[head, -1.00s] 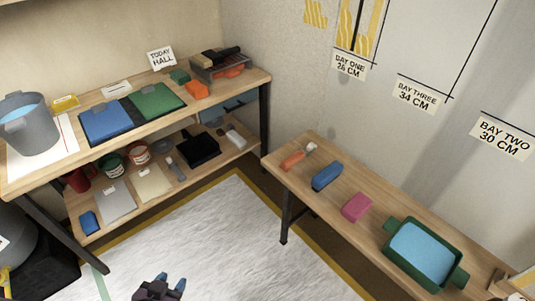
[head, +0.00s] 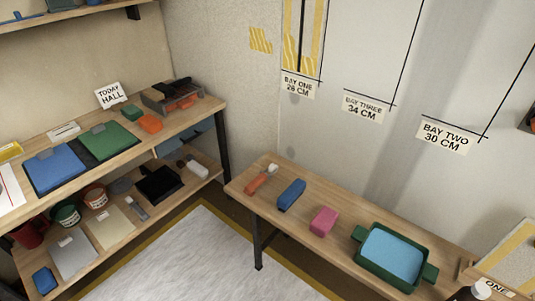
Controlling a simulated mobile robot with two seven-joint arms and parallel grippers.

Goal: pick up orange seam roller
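The orange seam roller (head: 257,183) lies at the left end of the low wooden bench (head: 338,240), its pale roller head pointing up and right in the picture. It lies apart from the blue block (head: 291,194) to its right. Neither of my grippers shows in the head view, so nothing is seen near the roller.
The bench also holds a pink block (head: 323,220) and a green tray (head: 360,234) with blue liquid. A two-level shelf (head: 215,104) with folders, tubs and tools stands at left. A pale floor sheet (head: 190,262) is clear between them.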

